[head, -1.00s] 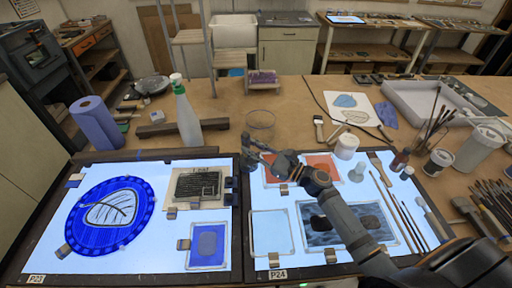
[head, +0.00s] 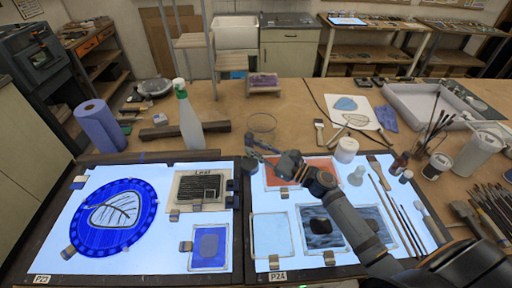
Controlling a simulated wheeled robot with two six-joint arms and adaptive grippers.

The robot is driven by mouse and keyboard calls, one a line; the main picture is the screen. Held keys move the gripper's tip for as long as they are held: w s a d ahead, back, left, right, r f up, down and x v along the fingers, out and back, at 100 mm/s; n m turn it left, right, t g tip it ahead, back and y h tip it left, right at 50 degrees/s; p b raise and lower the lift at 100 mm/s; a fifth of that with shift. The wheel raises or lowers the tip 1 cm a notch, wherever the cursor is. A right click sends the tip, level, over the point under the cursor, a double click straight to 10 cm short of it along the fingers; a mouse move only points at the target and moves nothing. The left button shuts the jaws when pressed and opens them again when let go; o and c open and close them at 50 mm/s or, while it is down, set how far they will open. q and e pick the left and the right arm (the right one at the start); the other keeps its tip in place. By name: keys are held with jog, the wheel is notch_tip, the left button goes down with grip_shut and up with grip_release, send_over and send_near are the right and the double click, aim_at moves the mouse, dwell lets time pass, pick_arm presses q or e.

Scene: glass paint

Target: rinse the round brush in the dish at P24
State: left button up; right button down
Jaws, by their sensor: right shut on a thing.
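The dish, a clear round glass (head: 262,124), stands on the bench just behind the P24 light panel (head: 262,264). My right gripper (head: 252,148) reaches in from the lower right, over the panel's back edge and close to the dish's near side. It is shut on the round brush, which is too small and dark to make out clearly. I cannot tell whether the bristles are inside the dish. My left gripper is not in view.
Glass pieces lie on the P24 panel, with several brushes (head: 388,208) along its right side. A spray bottle (head: 188,118) stands left of the dish. A white jar (head: 346,150) stands to the right. A blue roll (head: 98,126) is at far left.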

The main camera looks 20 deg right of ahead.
jog(key=shift+s+r, duration=0.2)
jog(key=shift+r, duration=0.35)
jog(key=shift+r+p, duration=0.15)
jog(key=shift+p, duration=0.2)
notch_tip(320, 180, up, 4)
jog(key=p, duration=0.3)
jog(key=shift+r, duration=0.1)
jog(key=shift+a, duration=0.1)
